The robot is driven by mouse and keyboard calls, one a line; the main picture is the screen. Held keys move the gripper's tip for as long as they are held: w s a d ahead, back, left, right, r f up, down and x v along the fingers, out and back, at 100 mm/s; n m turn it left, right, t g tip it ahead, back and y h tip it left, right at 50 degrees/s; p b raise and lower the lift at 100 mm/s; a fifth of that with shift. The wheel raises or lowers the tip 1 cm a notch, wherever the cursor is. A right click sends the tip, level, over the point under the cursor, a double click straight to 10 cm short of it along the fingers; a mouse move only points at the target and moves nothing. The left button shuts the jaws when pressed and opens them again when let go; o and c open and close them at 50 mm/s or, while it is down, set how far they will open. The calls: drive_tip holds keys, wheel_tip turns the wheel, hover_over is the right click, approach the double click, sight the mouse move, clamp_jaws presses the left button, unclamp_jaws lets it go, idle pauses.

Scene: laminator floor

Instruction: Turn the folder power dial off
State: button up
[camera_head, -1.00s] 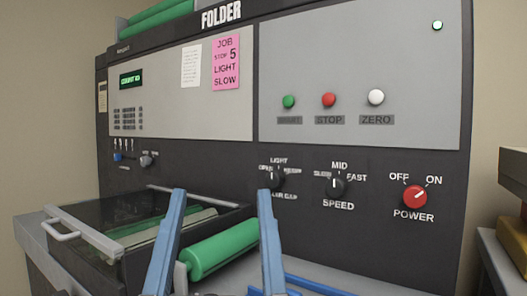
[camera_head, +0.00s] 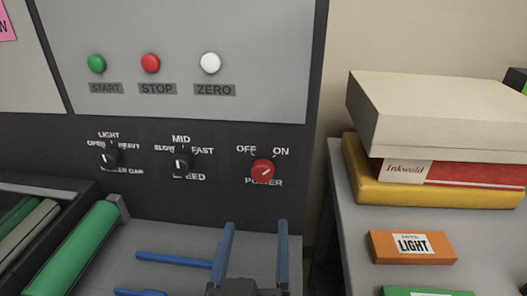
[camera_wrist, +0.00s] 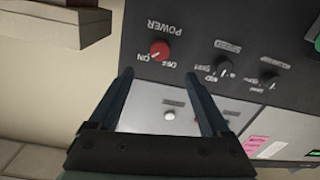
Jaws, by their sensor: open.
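The red power dial (camera_head: 262,171) is on the folder's dark front panel, between its OFF and ON labels. Its pale mark appears to point up and right, toward ON. It also shows in the wrist view (camera_wrist: 160,50), upside down, with the mark toward ON. My gripper (camera_head: 255,223) is open and empty, its two blue fingers pointing up below the dial. In the wrist view my gripper (camera_wrist: 158,74) frames the panel, with the dial just beyond and between the fingertips. The fingers appear apart from the dial.
The speed dial (camera_head: 183,161) and another black dial (camera_head: 110,158) are to the left. Green, red and white (camera_head: 210,63) buttons are above. A green roller (camera_head: 85,245) and blue rods (camera_head: 172,260) are lower left. A side table right holds boxes (camera_head: 430,120) and an orange LIGHT pack (camera_head: 412,246).

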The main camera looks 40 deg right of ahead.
sight(262, 176)
drive_tip(key=p+x, duration=0.2)
drive_tip(key=x, duration=1)
drive_tip(key=shift+w+d, duration=0.2)
drive_tip(key=shift+w, duration=0.05)
drive_tip(key=shift+p, duration=0.3)
clamp_jaws()
